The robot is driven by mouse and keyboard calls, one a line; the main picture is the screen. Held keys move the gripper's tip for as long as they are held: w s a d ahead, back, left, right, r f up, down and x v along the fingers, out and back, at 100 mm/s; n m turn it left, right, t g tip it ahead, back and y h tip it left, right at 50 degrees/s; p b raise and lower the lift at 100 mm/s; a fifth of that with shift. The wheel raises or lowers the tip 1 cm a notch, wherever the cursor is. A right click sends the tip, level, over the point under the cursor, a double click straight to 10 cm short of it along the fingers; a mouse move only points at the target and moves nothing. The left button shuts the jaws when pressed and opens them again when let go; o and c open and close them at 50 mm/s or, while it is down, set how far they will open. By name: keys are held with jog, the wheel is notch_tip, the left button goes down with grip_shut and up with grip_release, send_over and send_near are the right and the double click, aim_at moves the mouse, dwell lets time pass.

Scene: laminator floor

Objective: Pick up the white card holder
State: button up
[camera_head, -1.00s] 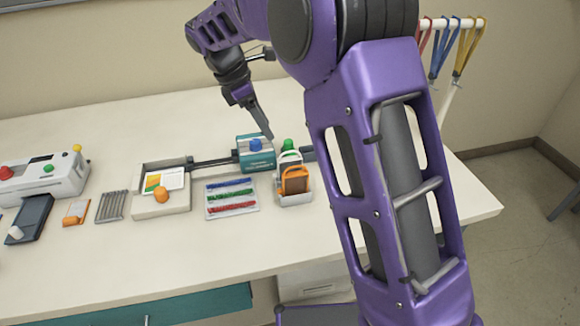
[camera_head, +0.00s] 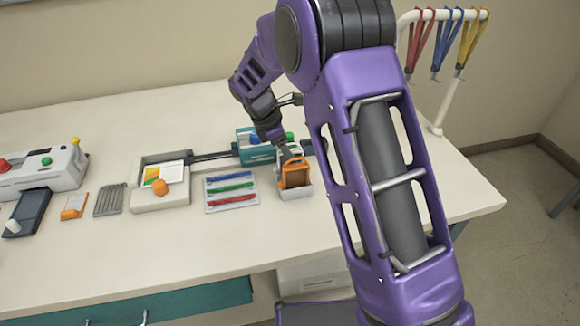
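The white card holder (camera_head: 297,152) stands in a small light rack (camera_head: 297,195) on the table, just behind an orange card holder (camera_head: 296,174). Only a bit of its pale top edge shows; the orange holder and my gripper hide the rest. My gripper (camera_head: 284,154) points down at the left part of the white holder's top. The fingers are small and partly hidden, so I cannot tell whether they are open or shut, or whether they touch the holder.
A teal device (camera_head: 250,152) with a blue knob and a green knob (camera_head: 289,136) stand close behind the rack. A pouch with coloured strips (camera_head: 231,193) lies to the left. Lanyards (camera_head: 447,45) hang on a white stand at the right. The table front is clear.

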jog(key=shift+d+f, duration=0.1)
jog(key=shift+f, duration=0.1)
grip_shut()
jog(key=shift+r, duration=0.1)
